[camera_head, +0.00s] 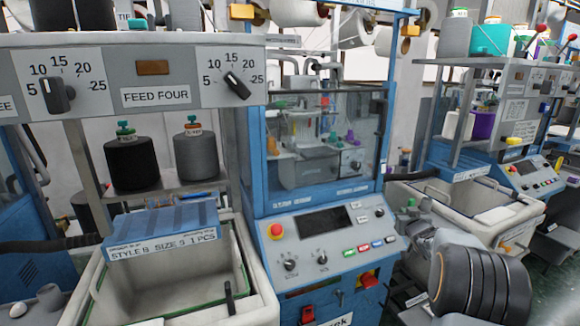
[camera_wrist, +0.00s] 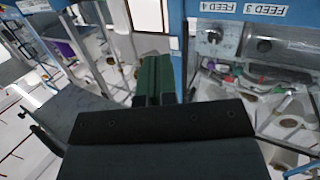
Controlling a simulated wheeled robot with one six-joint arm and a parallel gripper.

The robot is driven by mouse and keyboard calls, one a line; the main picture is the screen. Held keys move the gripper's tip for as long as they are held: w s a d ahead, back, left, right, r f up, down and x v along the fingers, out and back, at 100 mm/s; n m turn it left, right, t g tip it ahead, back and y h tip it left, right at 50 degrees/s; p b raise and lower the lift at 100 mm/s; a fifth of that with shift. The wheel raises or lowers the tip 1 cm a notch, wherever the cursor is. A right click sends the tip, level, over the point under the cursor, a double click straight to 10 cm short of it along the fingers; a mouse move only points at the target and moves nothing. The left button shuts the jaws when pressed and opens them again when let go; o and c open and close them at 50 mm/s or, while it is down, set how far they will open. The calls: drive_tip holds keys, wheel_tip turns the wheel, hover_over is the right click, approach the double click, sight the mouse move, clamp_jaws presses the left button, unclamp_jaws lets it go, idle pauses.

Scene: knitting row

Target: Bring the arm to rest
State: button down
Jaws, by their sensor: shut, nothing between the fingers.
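My gripper (camera_wrist: 153,82) shows in the wrist view as two dark green fingers side by side, pressed together with nothing between them. They reach out from a wide dark palm (camera_wrist: 160,122) and are clear of any object I can make out. In the head view, part of my arm (camera_head: 480,285) stands at the lower right as a dark ribbed link with a pale section. I cannot clearly make out the fingers in the head view.
A blue knitting machine with a control panel (camera_head: 325,245) stands in the middle of the head view, close to my arm. A pale bin (camera_head: 250,290) with a blue STYLE box (camera_head: 165,228) is at left. Another machine (camera_head: 525,175) and bin stand at right.

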drive_tip(key=s+a+f+m+g+h, duration=0.25)
drive_tip(key=s+f+g, duration=0.55)
drive_tip(key=s, duration=0.4)
drive_tip(key=s+a+r+n+g+y, duration=0.2)
drive_tip(key=s+a, duration=1)
drive_tip(key=s+a+r+n+g+y, duration=0.1)
drive_tip(key=s+a+r+g+y, duration=0.1)
drive_tip(key=s+a, duration=0.9)
drive_tip(key=shift+s+a+r+n+y, duration=0.35)
drive_tip(key=shift+s+a+r+y, duration=0.05)
drive_tip(key=shift+s+r+y, duration=0.15)
